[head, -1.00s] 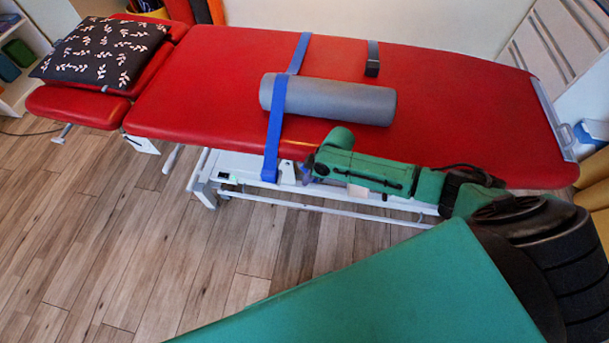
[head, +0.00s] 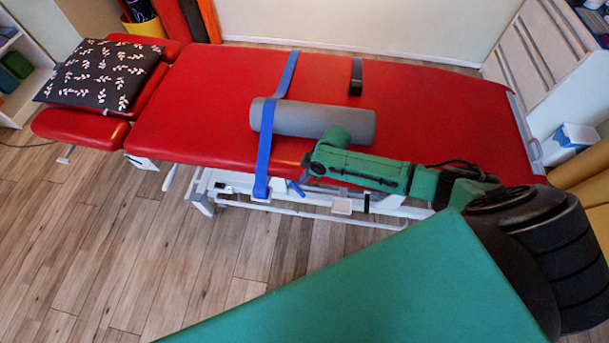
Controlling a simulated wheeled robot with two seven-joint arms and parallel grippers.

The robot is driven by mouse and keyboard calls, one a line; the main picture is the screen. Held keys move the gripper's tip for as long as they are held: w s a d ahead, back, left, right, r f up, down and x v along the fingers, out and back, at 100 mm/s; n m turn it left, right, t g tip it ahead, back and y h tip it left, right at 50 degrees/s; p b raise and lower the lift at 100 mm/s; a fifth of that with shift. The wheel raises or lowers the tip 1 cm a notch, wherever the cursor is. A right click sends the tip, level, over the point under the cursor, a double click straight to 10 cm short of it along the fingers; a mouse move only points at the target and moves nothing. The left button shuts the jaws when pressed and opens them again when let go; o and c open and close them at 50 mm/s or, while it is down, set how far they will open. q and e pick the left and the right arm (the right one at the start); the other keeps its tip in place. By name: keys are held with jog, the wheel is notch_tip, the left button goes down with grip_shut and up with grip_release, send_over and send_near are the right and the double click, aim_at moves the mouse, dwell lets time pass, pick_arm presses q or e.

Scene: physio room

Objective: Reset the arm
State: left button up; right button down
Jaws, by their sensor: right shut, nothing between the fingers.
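My right arm, green and black, comes in from the right above the near edge of the red treatment couch (head: 430,115). My right gripper (head: 306,161) is at its left end, small and dark, shut and empty. It is just right of the blue strap (head: 265,155) and apart from it in the picture. The arm's end covers a little of the lower edge of the grey roller (head: 320,121). The strap runs across the couch, over the roller's left end, and hangs down the near side. My left gripper is out of view.
A black patterned pillow (head: 102,75) lies on the couch's head end. A black strap (head: 356,77) lies behind the roller. The white couch frame (head: 295,208) stands below. Wooden floor (head: 110,235) is clear at the front left. White wall bars (head: 540,50) stand at the right.

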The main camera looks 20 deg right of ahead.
jog(key=shift+r, duration=0.25)
dwell(0.3)
